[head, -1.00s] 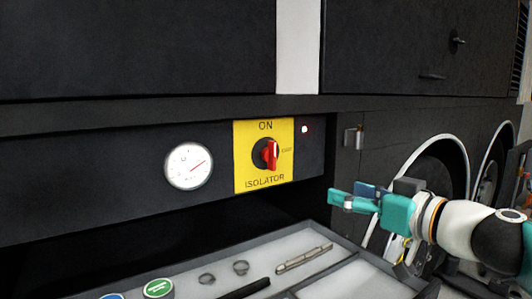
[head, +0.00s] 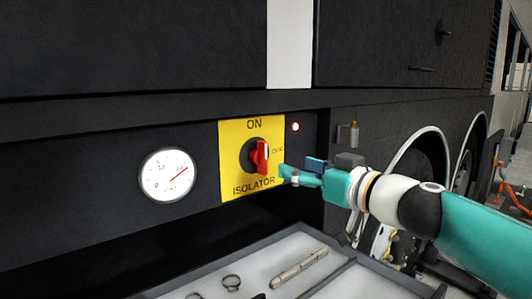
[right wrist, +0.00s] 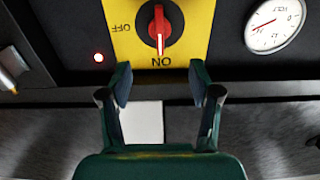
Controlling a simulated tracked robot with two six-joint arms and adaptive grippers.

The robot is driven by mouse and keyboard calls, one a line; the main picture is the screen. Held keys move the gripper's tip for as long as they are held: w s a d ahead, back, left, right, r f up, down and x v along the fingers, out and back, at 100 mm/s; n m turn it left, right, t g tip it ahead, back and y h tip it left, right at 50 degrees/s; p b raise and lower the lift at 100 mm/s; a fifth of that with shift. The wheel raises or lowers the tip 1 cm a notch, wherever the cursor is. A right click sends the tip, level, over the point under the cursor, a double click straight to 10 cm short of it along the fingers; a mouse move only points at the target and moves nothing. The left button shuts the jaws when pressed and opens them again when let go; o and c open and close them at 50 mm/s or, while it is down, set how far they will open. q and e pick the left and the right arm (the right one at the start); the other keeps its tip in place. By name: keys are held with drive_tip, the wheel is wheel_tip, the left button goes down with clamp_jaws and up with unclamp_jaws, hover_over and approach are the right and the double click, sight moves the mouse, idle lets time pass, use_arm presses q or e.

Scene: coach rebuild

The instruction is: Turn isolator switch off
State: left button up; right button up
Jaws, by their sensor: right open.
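The isolator switch is a red rotary knob (head: 262,157) on a black disc, set on a yellow plate (head: 237,124) marked ON at the top and OFF at the right. In the right wrist view, upside down, the knob (right wrist: 160,28) has its white pointer line toward ON. A red indicator light (head: 295,127) beside the plate is lit. My right gripper (head: 284,172) is just right of the knob in the head view. In the right wrist view its fingers (right wrist: 158,85) are open and empty, short of the knob. My left gripper is not in view.
A round voltmeter (head: 168,175) is left of the plate. A grey tray (head: 262,244) below holds a metal tool (head: 299,267) and rings. A small metal latch (head: 347,135) sticks out at the right. Coach wheels are farther right.

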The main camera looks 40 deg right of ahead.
sight(266, 157)
drive_tip(key=w, duration=0.3)
drive_tip(key=w+p, duration=0.1)
drive_tip(key=w, duration=0.3)
drive_tip(key=w+a, duration=0.1)
drive_tip(key=w, duration=0.2)
drive_tip(key=shift+w+p, duration=0.35)
drive_tip(key=shift+p, duration=0.05)
drive_tip(key=c, duration=1.1)
